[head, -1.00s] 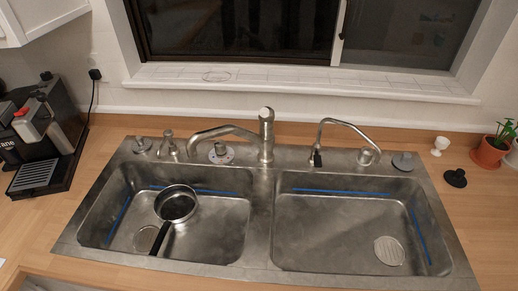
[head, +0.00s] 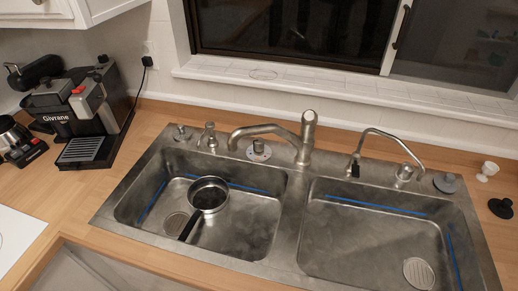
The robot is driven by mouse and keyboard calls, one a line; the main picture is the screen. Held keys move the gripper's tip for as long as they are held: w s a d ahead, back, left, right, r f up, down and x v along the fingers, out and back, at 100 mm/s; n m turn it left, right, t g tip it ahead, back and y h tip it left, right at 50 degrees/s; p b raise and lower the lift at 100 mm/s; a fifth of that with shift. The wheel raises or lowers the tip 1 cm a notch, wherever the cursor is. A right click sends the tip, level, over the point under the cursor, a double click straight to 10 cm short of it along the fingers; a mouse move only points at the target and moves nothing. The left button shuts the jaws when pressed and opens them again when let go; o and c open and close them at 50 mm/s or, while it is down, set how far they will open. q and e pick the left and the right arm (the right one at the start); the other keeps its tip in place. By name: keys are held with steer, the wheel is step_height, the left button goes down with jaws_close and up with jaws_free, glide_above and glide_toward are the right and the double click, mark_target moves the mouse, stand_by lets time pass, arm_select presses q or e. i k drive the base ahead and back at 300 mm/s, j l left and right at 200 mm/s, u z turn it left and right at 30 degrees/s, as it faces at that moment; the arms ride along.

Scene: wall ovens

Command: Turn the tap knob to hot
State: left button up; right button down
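The main tap (head: 305,135) stands upright at the back of the steel sink, between the two basins. Its spout points left over the left basin, and its top ends in a rounded cap. A round fitting (head: 259,150) sits on the deck under the spout. A thinner curved tap (head: 380,140) stands behind the right basin, with a short cylindrical base (head: 404,174) beside it. I cannot tell which part is the hot knob. Neither of my grippers is in view.
A pan (head: 208,196) with a dark handle sits in the left basin; the right basin (head: 375,245) looks empty. A coffee machine (head: 95,105) stands at the left. A black stopper (head: 501,208) and white cup (head: 488,170) are at the right. The front counter is clear.

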mark_target(258, 142)
steer(key=j+u, duration=0.15)
steer(key=j, duration=0.5)
steer(key=i+j+u, duration=0.15)
steer(key=j, duration=0.5)
steer(key=j+u, duration=0.15)
steer(key=j, duration=0.55)
